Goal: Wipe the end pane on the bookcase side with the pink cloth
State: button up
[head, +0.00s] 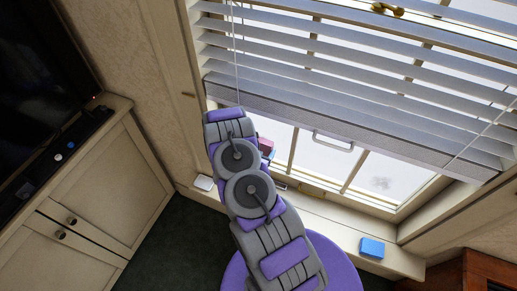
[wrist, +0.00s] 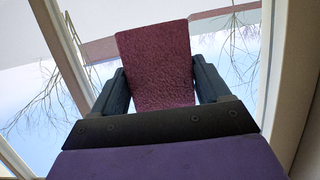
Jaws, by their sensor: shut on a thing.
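My gripper (wrist: 160,82) is shut on the pink cloth (wrist: 153,48), which stands up between its two dark fingers in the wrist view. In the head view the cloth (head: 266,144) is a small pink patch beside my arm, in front of the left pane (head: 283,140). My arm hides most of the gripper there. The window's lower panes show below the blind. The right end pane (head: 398,178) bears a grey smudge (head: 381,184), to the right of my gripper. In the wrist view, glass lies behind the cloth; I cannot tell whether they touch.
The slatted blind (head: 330,60) hangs over the upper window, its bottom rail just above the panes. A blue block (head: 372,248) and a white item (head: 203,183) lie on the sill. A cabinet (head: 95,205) stands left; brown wooden furniture (head: 485,270) is at lower right.

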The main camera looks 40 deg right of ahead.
jog(key=s, duration=0.1)
jog(key=s+d+p, duration=0.1)
jog(key=s+p, duration=0.1)
jog(key=s, duration=0.1)
jog(key=shift+d+r, duration=0.1)
jog(key=shift+d, duration=0.25)
